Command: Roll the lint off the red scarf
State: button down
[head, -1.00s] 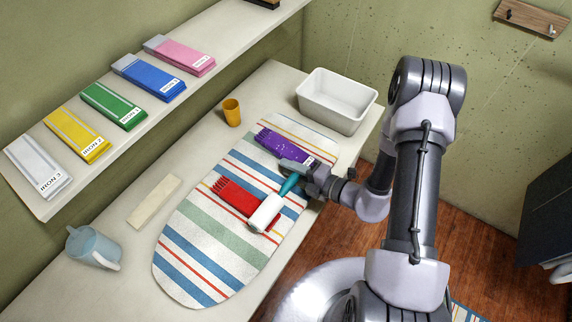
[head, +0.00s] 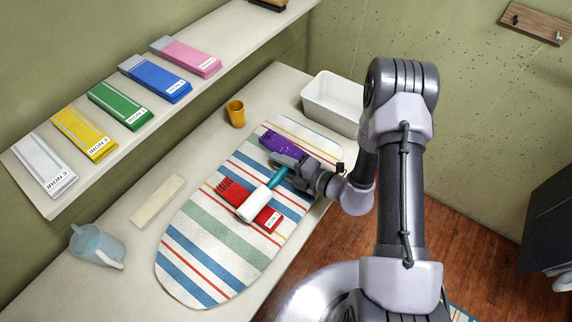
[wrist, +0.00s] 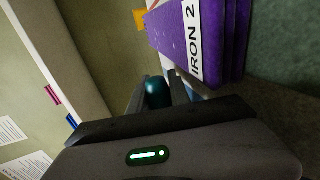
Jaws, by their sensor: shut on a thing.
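The red scarf (head: 233,193) lies folded on the striped ironing board (head: 206,266), its fringe toward the upper left and a white label at its lower right end. My gripper (head: 284,168) is shut on the teal handle of the lint roller. The roller's white head (head: 256,204) lies over the middle of the red scarf; I cannot tell how hard it presses. In the wrist view the teal handle (wrist: 157,92) shows between the fingers, while the white head is out of that view. Any lint on the scarf is too small to make out.
A purple scarf (head: 280,145) with specks lies just beyond my gripper; its label reads IRON 2 in the wrist view. An orange cup (head: 236,113), a white bin (head: 331,103), a pale strip (head: 158,201) and a blue jug (head: 96,246) surround the board. Several folded scarves line the shelf (head: 206,103).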

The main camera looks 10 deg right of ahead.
jog(key=shift+w+a, duration=1.85)
jog(key=shift+a, duration=0.2)
jog(key=shift+w+a, duration=1.85)
jog(key=shift+a, duration=0.15)
jog(key=shift+r, duration=0.1)
notch_tip(320, 180, up, 8)
jog(key=p, duration=0.7)
